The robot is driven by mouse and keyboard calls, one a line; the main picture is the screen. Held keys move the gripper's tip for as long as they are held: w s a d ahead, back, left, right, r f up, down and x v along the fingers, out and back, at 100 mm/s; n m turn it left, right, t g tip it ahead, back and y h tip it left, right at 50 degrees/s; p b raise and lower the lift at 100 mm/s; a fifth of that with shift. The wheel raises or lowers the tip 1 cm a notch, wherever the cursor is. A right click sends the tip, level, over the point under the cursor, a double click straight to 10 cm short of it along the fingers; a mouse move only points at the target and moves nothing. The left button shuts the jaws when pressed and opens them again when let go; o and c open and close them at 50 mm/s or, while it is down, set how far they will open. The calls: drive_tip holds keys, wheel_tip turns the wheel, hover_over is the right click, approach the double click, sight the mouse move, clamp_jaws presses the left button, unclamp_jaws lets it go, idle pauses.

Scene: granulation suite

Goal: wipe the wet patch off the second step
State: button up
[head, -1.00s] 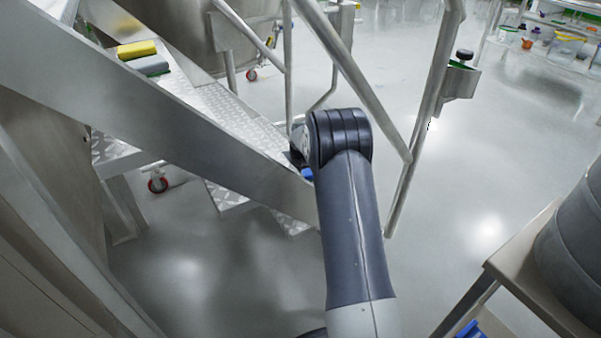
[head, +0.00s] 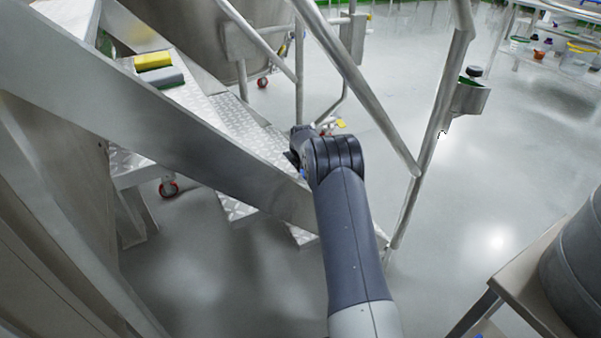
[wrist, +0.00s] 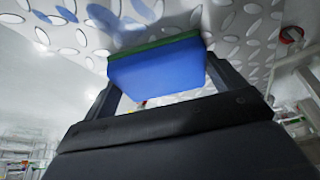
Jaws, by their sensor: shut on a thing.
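My gripper (wrist: 158,78) is shut on a blue block with a green layer (wrist: 155,70), which looks like a sponge, in the wrist view. The block is held close to a bright metal tread with raised oval studs (wrist: 235,40); I cannot tell whether it touches. Bluish glossy marks show on that tread beside the block; I cannot tell whether they are the wet patch or reflections. In the head view, the metal stairs (head: 205,100) run down from upper left.
A yellow block (head: 153,61) and a grey block (head: 162,77) lie on an upper tread. Tubular handrails (head: 355,80) rise close beside my arm. A bench (head: 520,285) with a drum stands at lower right. The floor (head: 480,190) right of the stairs is clear.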

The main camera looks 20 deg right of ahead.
drive_tip(key=shift+w+a+p, duration=0.15)
drive_tip(key=shift+w+p, duration=0.15)
drive_tip(key=shift+w, duration=0.45)
drive_tip(key=shift+w+a+p, duration=0.15)
drive_tip(key=shift+w+p, duration=0.15)
drive_tip(key=shift+w, duration=0.4)
drive_tip(key=shift+s+d+f, duration=0.1)
drive_tip(key=shift+s+d, duration=0.1)
drive_tip(key=shift+s, duration=0.85)
drive_tip(key=shift+s+d+r, duration=0.1)
drive_tip(key=shift+s+d, duration=0.15)
drive_tip(key=shift+s, duration=0.85)
drive_tip(key=shift+s+d+f, duration=0.1)
drive_tip(key=shift+s+d, duration=0.1)
drive_tip(key=shift+s, duration=0.85)
drive_tip(key=shift+s+d+b, duration=0.2)
drive_tip(key=shift+s+d, duration=0.1)
drive_tip(key=shift+s, duration=1.25)
drive_tip(key=shift+s+d+b, duration=0.15)
drive_tip(key=shift+s+d, duration=0.1)
drive_tip(key=shift+s, duration=1.3)
drive_tip(key=shift+s+d+b, duration=0.2)
drive_tip(key=shift+s+d, duration=0.1)
drive_tip(key=shift+s, duration=1.25)
drive_tip(key=shift+a, duration=0.1)
